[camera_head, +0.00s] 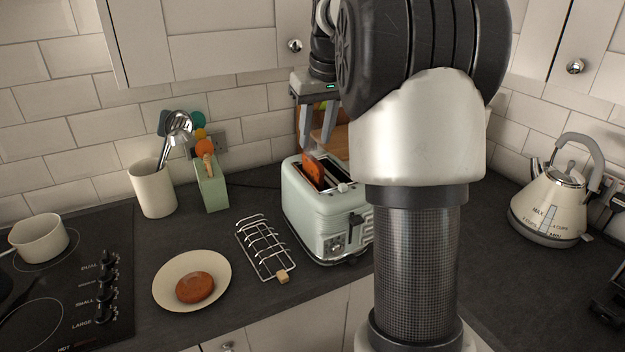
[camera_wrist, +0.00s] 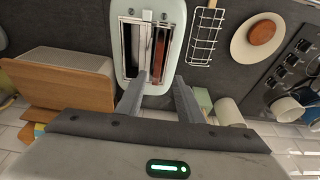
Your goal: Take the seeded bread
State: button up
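A reddish-brown slice (camera_head: 313,171) stands in one slot of the pale green toaster (camera_head: 310,214), its top sticking out; seeds are too small to make out. In the wrist view the slice (camera_wrist: 159,50) is in the right-hand slot of the toaster (camera_wrist: 176,18); the left-hand slot looks empty. A round brown piece of bread (camera_head: 195,287) lies on a cream plate (camera_head: 222,271). My gripper (camera_head: 316,122) is above the back of the toaster, partly hidden by my arm. In the wrist view my gripper (camera_wrist: 161,79) is open, nothing between its fingers.
A wire toast rack (camera_head: 264,247) lies between plate and toaster. A green box (camera_head: 211,189) and a utensil pot (camera_head: 153,188) stand behind. Wooden boards (camera_wrist: 60,92) are close to the toaster's rear. A kettle (camera_head: 550,206) stands at right, the hob (camera_head: 80,290) at left.

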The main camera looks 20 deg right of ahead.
aim_at(314, 159)
jog(key=shift+d+x, duration=0.15)
jog(key=shift+x, duration=1.8)
jog(key=shift+d+x, duration=0.15)
jog(key=shift+x, duration=1.75)
jog(key=shift+f, duration=0.2)
grip_shut()
